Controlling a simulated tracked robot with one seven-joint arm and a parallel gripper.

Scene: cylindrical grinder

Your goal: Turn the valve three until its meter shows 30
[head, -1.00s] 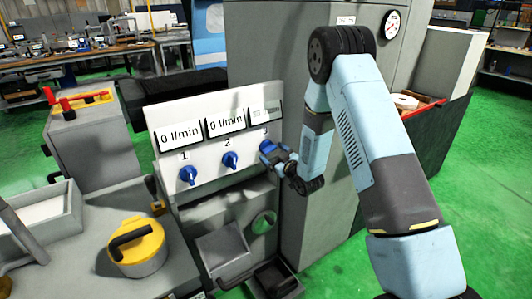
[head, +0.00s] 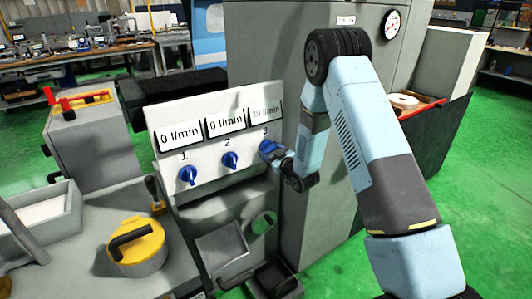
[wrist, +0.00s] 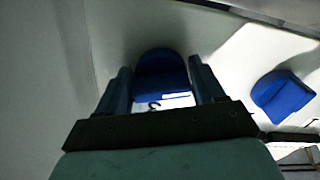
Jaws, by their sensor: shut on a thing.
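Valve three is a blue knob (wrist: 160,72) on the white sloped panel (head: 205,165). My gripper (head: 270,152) is at this knob, at the right end of the panel's row. In the wrist view, the two fingers of my gripper (wrist: 161,85) stand on both sides of the knob and are shut on it. A "3" label shows just below the knob there. The meter (head: 265,114) above valve three shows faint digits that look like 30 l/min. The fingers partly hide the knob in the head view.
Valves one (head: 188,176) and two (head: 230,160) are blue knobs to the left, under meters reading 0 l/min. A tall grey cabinet (head: 265,55) stands close on the right. A yellow lidded pot (head: 137,247) sits on the lower left surface.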

